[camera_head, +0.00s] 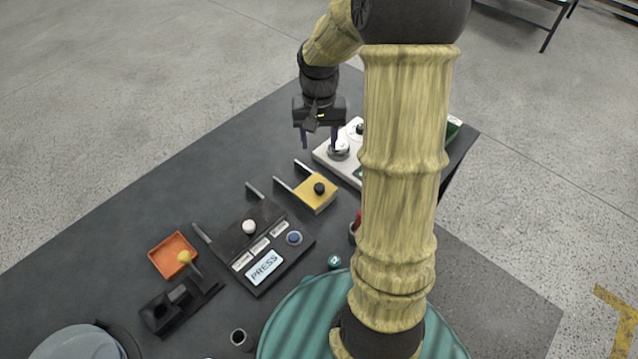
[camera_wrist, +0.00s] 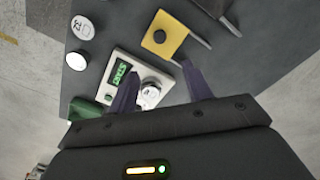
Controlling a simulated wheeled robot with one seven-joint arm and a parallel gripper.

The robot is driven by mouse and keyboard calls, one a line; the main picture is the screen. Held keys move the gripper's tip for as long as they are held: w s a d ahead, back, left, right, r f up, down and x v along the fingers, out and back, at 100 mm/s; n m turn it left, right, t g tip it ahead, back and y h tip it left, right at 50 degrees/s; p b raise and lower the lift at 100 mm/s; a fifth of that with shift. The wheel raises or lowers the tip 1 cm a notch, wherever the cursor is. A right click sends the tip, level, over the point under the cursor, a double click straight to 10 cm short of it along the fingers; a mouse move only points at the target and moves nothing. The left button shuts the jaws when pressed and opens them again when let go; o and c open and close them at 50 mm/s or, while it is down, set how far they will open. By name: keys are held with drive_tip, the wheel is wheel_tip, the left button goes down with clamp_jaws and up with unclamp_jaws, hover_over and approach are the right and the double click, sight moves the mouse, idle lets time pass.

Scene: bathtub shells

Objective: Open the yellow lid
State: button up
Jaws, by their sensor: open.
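The yellow lid (camera_head: 317,194) with a dark round knob lies flat near the middle of the dark table, with light rails beside it. In the wrist view the yellow lid (camera_wrist: 165,36) shows at the top, beyond the fingers. My gripper (camera_head: 320,141) points down above the table, behind and near the lid in the head view, apart from it. In the wrist view my gripper (camera_wrist: 160,85) has its two dark fingers spread with nothing held between them.
A white panel (camera_wrist: 120,92) with a green display and a silver knob (camera_head: 339,149) stands close to my gripper. An orange tray (camera_head: 160,262) lies at the left. The table's far left is clear.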

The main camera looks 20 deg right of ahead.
sight(319, 187)
wheel_tip(319, 187, down, 17)
drive_tip(key=shift+f, duration=0.2)
idle(0.6)
